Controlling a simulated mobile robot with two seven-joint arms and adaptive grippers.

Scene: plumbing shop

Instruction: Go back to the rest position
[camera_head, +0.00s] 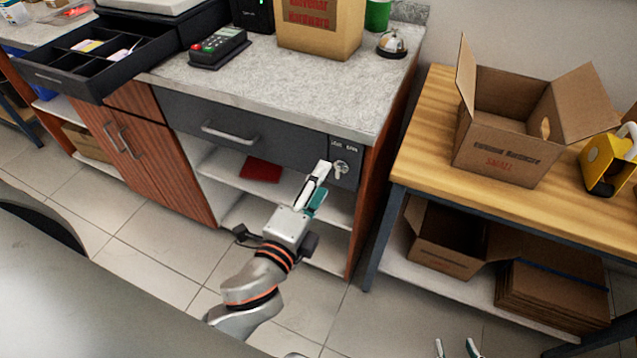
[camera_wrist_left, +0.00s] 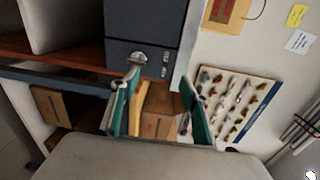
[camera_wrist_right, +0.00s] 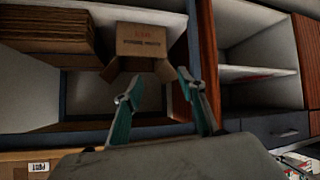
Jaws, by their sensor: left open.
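My left gripper (camera_head: 319,182) is in front of the grey drawer (camera_head: 245,139) of the counter, close to the keys (camera_head: 340,168) hanging at its lock. In the left wrist view its fingers (camera_wrist_left: 159,80) are spread, with nothing held between them. The left finger's tip overlaps the lock area (camera_wrist_left: 138,58); I cannot tell whether it touches. My right gripper (camera_head: 456,348) shows only its fingertips at the bottom edge of the head view. In the right wrist view its fingers (camera_wrist_right: 157,90) are spread and empty, facing the lower shelf.
The counter (camera_head: 290,80) bears a card terminal (camera_head: 219,47), a bell (camera_head: 392,43) and a box. An open cash drawer (camera_head: 95,60) juts out at the left. The wooden table (camera_head: 425,150) at right carries an open carton (camera_head: 500,150), with cartons (camera_head: 550,292) below. Floor between is clear.

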